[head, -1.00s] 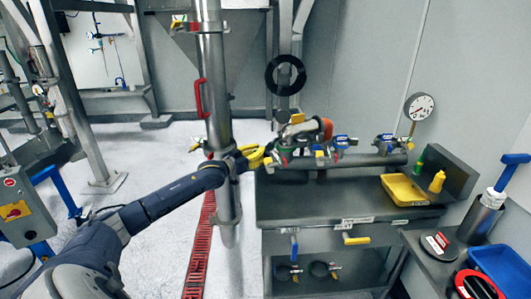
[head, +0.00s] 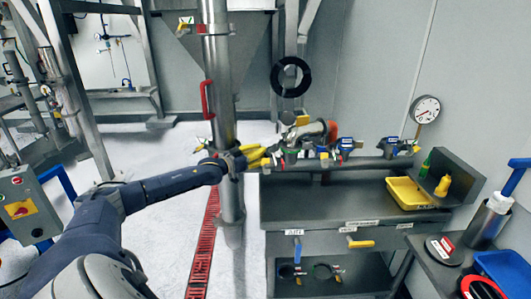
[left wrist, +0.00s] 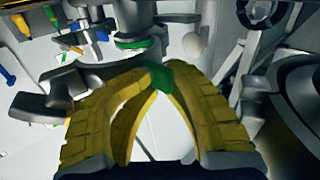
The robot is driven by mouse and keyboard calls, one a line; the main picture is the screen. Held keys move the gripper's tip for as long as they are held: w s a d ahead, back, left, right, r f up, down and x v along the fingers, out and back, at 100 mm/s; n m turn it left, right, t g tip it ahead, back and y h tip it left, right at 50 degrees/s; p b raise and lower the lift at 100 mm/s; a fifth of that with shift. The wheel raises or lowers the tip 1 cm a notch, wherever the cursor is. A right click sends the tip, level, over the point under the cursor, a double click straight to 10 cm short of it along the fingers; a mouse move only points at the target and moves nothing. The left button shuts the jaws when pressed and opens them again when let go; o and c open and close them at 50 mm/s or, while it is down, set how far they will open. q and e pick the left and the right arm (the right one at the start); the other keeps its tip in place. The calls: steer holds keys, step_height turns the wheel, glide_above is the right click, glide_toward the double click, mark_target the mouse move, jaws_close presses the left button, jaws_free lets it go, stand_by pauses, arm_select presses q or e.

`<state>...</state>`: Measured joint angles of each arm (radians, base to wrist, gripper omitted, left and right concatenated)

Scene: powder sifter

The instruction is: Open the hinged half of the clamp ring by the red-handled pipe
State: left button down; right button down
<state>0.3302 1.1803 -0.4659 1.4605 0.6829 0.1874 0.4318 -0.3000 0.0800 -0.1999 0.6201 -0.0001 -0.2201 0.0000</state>
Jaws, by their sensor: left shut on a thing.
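The pipe with the red handle (head: 207,100) stands upright left of the bench. Small green and yellow parts (head: 203,145) show at its left side, at the height of my wrist. My left gripper (head: 266,157) has yellow fingers and reaches across the pipe toward the bench's left end. In the left wrist view its fingertips (left wrist: 160,74) close on a small green piece (left wrist: 162,79). A dark grey curved part (left wrist: 60,82) lies left of the fingers. I cannot tell which part is the clamp ring's hinged half or how far it is open. My right gripper is not in view.
The grey bench (head: 330,207) carries a horizontal pipe with valves and a yellow tray (head: 408,194). A gauge (head: 427,110) stands behind it. A side table at right holds a blue tray (head: 503,268). Floor is clear left of the pipe.

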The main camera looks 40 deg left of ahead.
arm_select(q)
steer(key=shift+a, duration=0.4)
steer(key=c, duration=1.6)
jaws_free()
steer(key=shift+s+a, duration=0.15)
steer(key=shift+s, duration=0.15)
steer(key=shift+o, duration=0.5)
steer(key=shift+w+d, duration=0.15)
steer(key=shift+d, duration=0.15)
steer(key=s+a, duration=0.1)
steer(key=s, duration=1)
steer(key=shift+s+a, duration=0.4)
steer(key=shift+s, duration=0.1)
steer(key=shift+c, duration=0.2)
